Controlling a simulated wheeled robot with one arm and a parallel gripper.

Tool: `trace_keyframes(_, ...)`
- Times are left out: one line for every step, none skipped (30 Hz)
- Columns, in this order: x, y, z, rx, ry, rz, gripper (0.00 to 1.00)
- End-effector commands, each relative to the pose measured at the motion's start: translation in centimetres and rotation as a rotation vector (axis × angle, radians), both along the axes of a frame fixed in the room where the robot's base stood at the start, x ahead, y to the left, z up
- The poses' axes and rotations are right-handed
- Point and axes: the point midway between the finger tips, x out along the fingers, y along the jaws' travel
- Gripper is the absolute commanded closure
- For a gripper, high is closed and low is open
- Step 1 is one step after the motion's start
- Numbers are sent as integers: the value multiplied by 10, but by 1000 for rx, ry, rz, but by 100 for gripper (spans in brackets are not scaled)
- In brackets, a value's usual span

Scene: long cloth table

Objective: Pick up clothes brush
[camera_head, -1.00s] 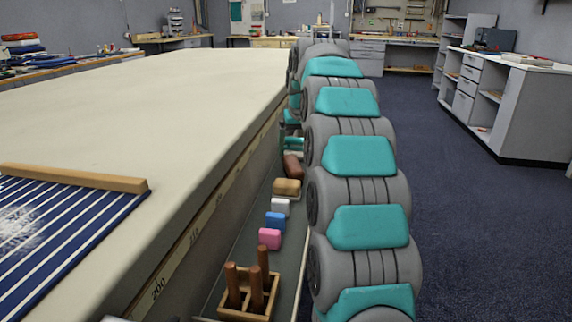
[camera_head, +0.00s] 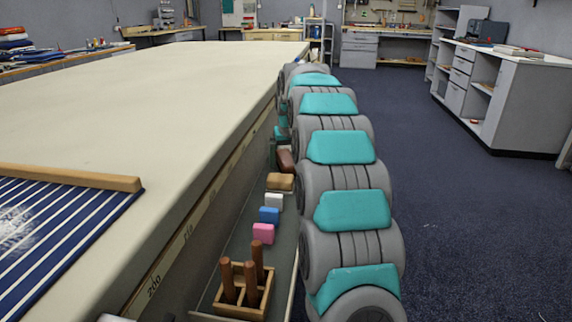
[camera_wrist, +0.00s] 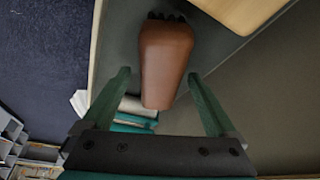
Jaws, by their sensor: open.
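The clothes brush appears to be the brown rounded block (camera_wrist: 165,62) with dark bristles at its far end in the wrist view. It also shows as a reddish-brown block (camera_head: 285,160) at the far end of the row on the narrow shelf beside the table in the head view. My gripper (camera_wrist: 158,74) is open, with one green finger on each side of the brush. The brush lies between the fingers in the picture; I cannot tell how far below them it is. In the head view my gripper is mostly hidden behind my arm.
A tan brush-like block (camera_head: 280,181) lies close to the brown one, then white (camera_head: 274,203), blue (camera_head: 269,215) and pink (camera_head: 263,233) blocks. A wooden holder (camera_head: 227,308) with upright brown handles stands nearer. The table side (camera_head: 183,245) rises along the shelf's left.

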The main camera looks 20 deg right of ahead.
Motion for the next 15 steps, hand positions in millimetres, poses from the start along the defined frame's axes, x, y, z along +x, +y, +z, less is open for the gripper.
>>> trace_keyframes(0, 0, 0, 0, 0, 0, 7)
trace_keyframes(0, 0, 0, 0, 0, 0, 7)
trace_keyframes(0, 0, 0, 0, 0, 0, 7)
trace_keyframes(0, 0, 0, 0, 0, 0, 7)
trace_keyframes(0, 0, 0, 0, 0, 0, 7)
trace_keyframes(0, 0, -1, 0, 0, 0, 7)
trace_keyframes(0, 0, -1, 0, 0, 0, 7)
trace_keyframes(0, 0, -2, 0, 0, 0, 7)
trace_keyframes(0, 0, -2, 0, 1, 0, 7)
trace_keyframes(0, 0, -3, 0, 1, 0, 7)
trace_keyframes(0, 0, -3, 0, 1, 0, 7)
trace_keyframes(0, 0, -4, 0, 1, 0, 7)
trace_keyframes(0, 0, -4, 0, 1, 0, 7)
trace_keyframes(0, 0, -4, 0, 1, 0, 7)
trace_keyframes(0, 0, -5, 0, 1, 0, 7)
